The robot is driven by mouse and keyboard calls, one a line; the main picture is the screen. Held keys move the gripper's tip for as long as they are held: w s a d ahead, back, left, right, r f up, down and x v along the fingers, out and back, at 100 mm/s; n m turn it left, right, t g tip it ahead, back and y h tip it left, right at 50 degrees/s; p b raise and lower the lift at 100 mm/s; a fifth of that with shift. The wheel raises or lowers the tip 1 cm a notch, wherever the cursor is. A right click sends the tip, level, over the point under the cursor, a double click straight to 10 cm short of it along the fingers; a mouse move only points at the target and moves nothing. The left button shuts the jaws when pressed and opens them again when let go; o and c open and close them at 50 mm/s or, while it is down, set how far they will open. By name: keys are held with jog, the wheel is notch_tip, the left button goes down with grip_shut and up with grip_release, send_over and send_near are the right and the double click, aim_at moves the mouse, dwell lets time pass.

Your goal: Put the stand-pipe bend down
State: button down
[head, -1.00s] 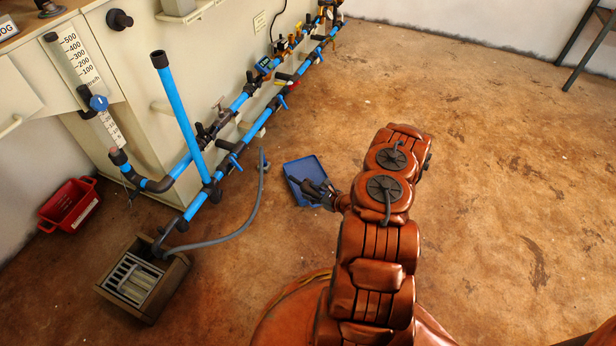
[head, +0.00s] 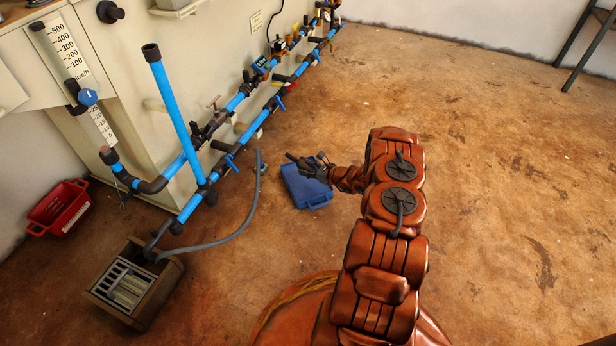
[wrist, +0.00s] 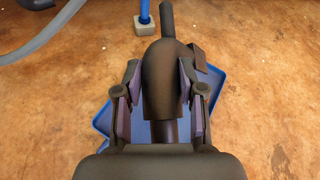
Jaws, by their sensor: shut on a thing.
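The stand-pipe bend (wrist: 165,80) is a dark brown-black elbow, and it fills the space between my fingers in the wrist view. My gripper (wrist: 162,92) is shut on it, one finger on each side. A narrower dark end points up and away from the bend. In the head view my gripper (head: 316,170) is over the back of the blue tray (head: 308,199), with the dark bend (head: 293,157) sticking out to the left. The tray (wrist: 212,82) lies beneath in the wrist view, partly hidden. I cannot tell whether the bend touches it.
Blue pipework (head: 178,125) with valves runs along the cream bench at the left. A grey hose (head: 235,233) curves from it over the floor. A wooden box with a grate (head: 133,283) and a red crate (head: 58,208) stand lower left. The floor (head: 490,180) at right is clear.

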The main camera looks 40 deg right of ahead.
notch_tip(320, 180, down, 4)
jog(key=shift+s+r+b, duration=0.1)
jog(key=shift+b, duration=0.85)
jog(key=shift+r, duration=0.1)
jog(key=shift+a, duration=0.1)
jog(key=c, duration=0.7)
grip_release()
